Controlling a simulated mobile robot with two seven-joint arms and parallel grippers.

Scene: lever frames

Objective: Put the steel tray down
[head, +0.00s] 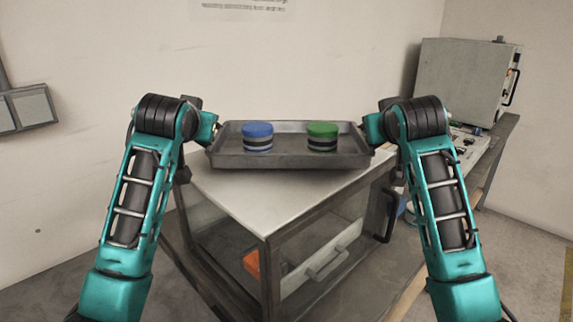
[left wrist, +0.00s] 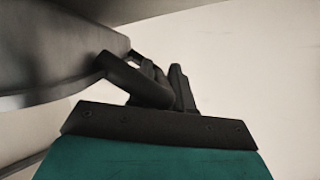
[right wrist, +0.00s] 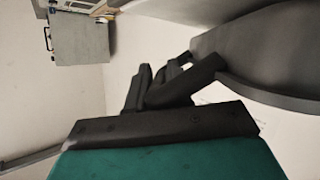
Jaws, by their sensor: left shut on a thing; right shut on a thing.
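The steel tray (head: 290,161) is in the middle of the head view, level, over the back of a glass-sided cabinet's light top (head: 262,196). A blue-topped round container (head: 257,138) and a green-topped one (head: 322,137) stand upright on it. My left gripper (head: 213,132) is at the tray's left end; in the left wrist view its fingers (left wrist: 155,75) are shut on the tray edge (left wrist: 60,55). My right gripper (head: 368,132) is at the right end; in the right wrist view its fingers (right wrist: 180,75) are shut on the tray edge (right wrist: 265,60). I cannot tell whether the tray touches the cabinet top.
The cabinet has a dark handle (head: 387,215) on its right side and an orange thing (head: 252,263) inside. A grey box (head: 465,80) stands on a side table at the right. A panel (head: 28,106) hangs on the left wall. The cabinet top's front is clear.

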